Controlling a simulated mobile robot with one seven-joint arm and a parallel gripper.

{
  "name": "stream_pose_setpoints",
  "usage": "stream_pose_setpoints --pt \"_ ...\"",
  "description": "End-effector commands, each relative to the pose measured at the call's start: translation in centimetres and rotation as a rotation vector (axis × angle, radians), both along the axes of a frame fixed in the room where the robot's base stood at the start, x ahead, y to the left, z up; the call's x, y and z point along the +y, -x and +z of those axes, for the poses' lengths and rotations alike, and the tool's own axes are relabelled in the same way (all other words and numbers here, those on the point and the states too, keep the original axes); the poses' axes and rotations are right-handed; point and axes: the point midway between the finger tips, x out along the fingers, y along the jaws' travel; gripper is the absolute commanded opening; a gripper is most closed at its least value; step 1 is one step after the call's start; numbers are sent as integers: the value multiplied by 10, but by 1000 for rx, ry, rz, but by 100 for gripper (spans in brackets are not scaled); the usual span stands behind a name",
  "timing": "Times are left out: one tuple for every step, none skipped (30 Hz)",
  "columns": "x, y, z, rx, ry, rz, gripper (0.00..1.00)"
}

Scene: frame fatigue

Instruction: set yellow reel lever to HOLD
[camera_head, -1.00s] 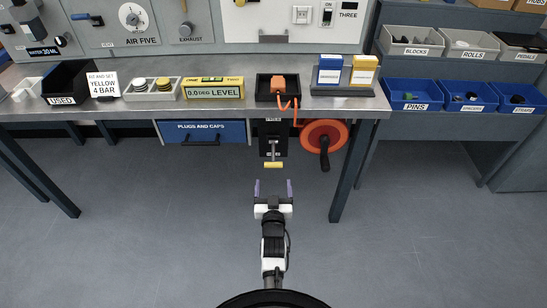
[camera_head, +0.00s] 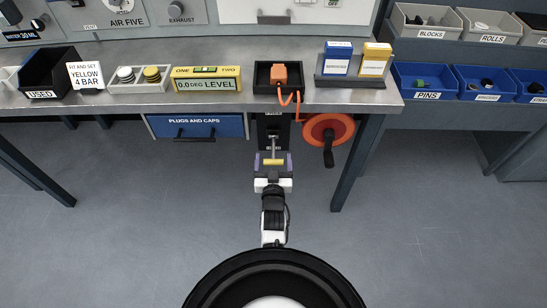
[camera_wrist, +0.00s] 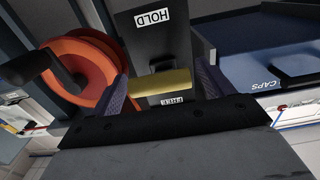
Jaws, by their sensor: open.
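The yellow reel lever (camera_head: 273,162) has a short crossbar handle on a thin metal stem, on a black panel (camera_head: 272,130) below the bench edge. My gripper (camera_head: 273,157) is open, with its purple fingers on either side of the yellow handle. In the wrist view the yellow bar (camera_wrist: 160,83) lies across the gap between the fingers, and I cannot tell whether they touch it. A HOLD label (camera_wrist: 153,16) sits beyond the bar there, and a FREE label (camera_wrist: 172,101) shows on the near side, close to the gripper's body.
An orange reel (camera_head: 328,130) with a black crank hangs right of the panel. An orange hose runs up to an orange block (camera_head: 279,74) in a black tray on the bench. A blue PLUGS AND CAPS drawer (camera_head: 196,126) is to the left. A bench leg (camera_head: 357,160) stands right.

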Motion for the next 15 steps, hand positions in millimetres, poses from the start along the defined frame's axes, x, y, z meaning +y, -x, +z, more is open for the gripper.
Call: stream_pose_setpoints --pt "0 0 0 0 0 0 80" --pt "0 0 0 0 0 0 80" --pt "0 0 0 0 0 0 80" --pt "0 0 0 0 0 0 76" --pt "0 0 0 0 0 0 72" --pt "0 0 0 0 0 0 67" --pt "0 0 0 0 0 0 63" --pt "0 0 0 0 0 0 59" --pt "0 0 0 0 0 0 54" --pt "0 0 0 0 0 0 50" --pt "0 0 0 0 0 0 46" --pt "0 0 0 0 0 0 41" --pt "0 0 0 0 0 0 37" --pt "0 0 0 0 0 0 33" --pt "0 0 0 0 0 0 28"
